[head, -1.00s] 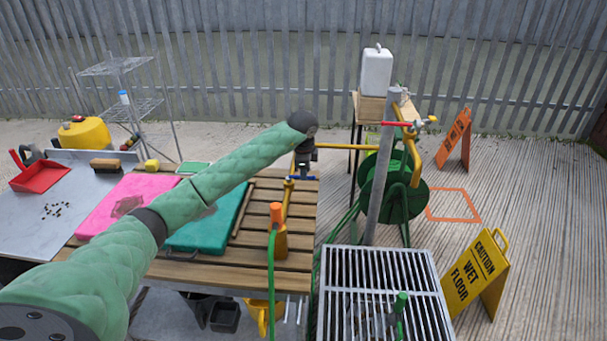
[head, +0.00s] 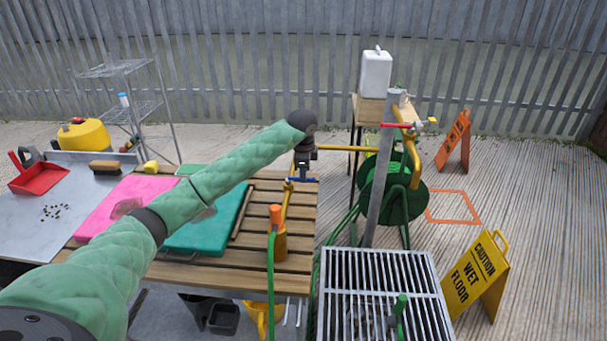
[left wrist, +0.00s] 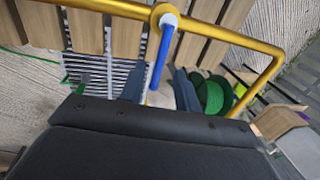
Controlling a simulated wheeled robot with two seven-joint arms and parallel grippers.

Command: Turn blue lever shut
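The blue lever (head: 302,180) is on a yellow pipe (head: 346,148) above the right end of the slatted wooden table. In the left wrist view the blue lever (left wrist: 162,58) hangs from a round pivot on the yellow pipe (left wrist: 228,43) and points toward the gripper. My left gripper (left wrist: 158,82) is open, with a finger on either side of the lever's free end and gaps visible. In the head view my left gripper (head: 304,163) is small and dark, right by the lever. My right gripper is out of view.
A red lever (head: 397,125) is on another yellow pipe by a grey post (head: 378,185) and a green hose reel (head: 405,195). An orange-topped nozzle (head: 277,220) stands at the table's right edge. A metal grate (head: 380,290) and a yellow wet-floor sign (head: 475,275) are at right.

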